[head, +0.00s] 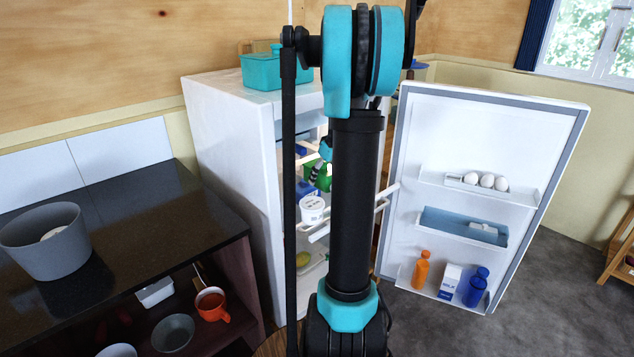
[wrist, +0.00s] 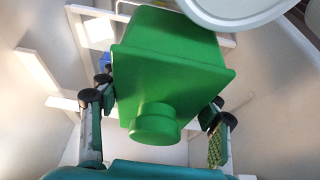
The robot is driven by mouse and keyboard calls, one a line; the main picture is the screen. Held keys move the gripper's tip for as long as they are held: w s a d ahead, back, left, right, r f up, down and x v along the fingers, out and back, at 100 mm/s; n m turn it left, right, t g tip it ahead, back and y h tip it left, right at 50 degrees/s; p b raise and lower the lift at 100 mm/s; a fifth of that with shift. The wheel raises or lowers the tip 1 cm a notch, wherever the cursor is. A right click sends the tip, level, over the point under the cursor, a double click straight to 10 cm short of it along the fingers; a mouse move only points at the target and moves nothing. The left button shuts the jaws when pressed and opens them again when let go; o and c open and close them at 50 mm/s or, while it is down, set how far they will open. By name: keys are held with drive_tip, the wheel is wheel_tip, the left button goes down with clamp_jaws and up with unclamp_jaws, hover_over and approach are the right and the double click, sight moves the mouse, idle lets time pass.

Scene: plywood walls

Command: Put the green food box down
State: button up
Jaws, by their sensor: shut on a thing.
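The green food box (wrist: 170,70) fills the middle of the wrist view, with a round knob on the side facing the camera. My gripper (wrist: 160,112) has one finger on each side of it and is shut on it. In the head view the green food box (head: 322,181) shows small inside the open fridge (head: 232,140), partly hidden by my arm. My gripper (head: 324,170) is there at the box. I cannot tell whether the box touches a shelf.
A white tub (head: 312,209) stands in the fridge just in front of and below the box; a pale round rim (wrist: 232,10) is close in the wrist view. The open fridge door (head: 490,130) holds eggs and bottles. A dark counter (head: 130,215) with a grey bowl (head: 45,245) is at left.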

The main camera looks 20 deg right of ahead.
drive_tip(key=shift+s+a+f, duration=0.1)
drive_tip(key=shift+s+a, duration=0.15)
drive_tip(key=shift+a, duration=0.4)
drive_tip(key=shift+s+a, duration=0.2)
drive_tip(key=shift+a, duration=0.4)
drive_tip(key=shift+f, duration=0.65)
drive_tip(key=o, duration=1.4)
drive_tip(key=shift+d+f, duration=0.1)
drive_tip(key=shift+f, duration=0.05)
drive_tip(key=v, duration=1.2)
drive_tip(key=shift+w, duration=0.15)
